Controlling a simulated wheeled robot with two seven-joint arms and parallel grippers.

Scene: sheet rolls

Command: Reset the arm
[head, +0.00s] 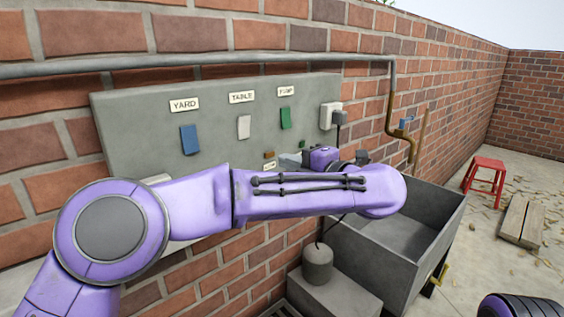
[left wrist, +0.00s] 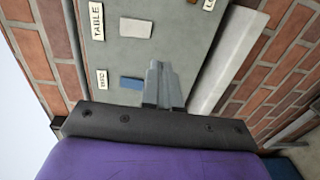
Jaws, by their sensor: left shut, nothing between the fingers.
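My left arm crosses the head view from the left, with its wrist folded back toward a grey wall panel (head: 140,130). My left gripper (head: 290,160) is partly hidden behind the forearm there. In the left wrist view its fingers (left wrist: 163,85) are together and empty, in front of the panel. The panel bears a blue switch (head: 190,140) under YARD, a white switch (head: 243,127) under TABLE and a green switch (head: 285,118) under a third label. The left wrist view also shows the white switch (left wrist: 136,27) and the blue switch (left wrist: 131,82). My right gripper is not seen.
A grey pipe (head: 220,62) runs above the panel along the brick wall. A grey trough (head: 440,225) stands right of my forearm, near a small grey pump-like unit (head: 317,262). A red stool (head: 485,178) and wooden planks (head: 522,220) are farther right on open ground.

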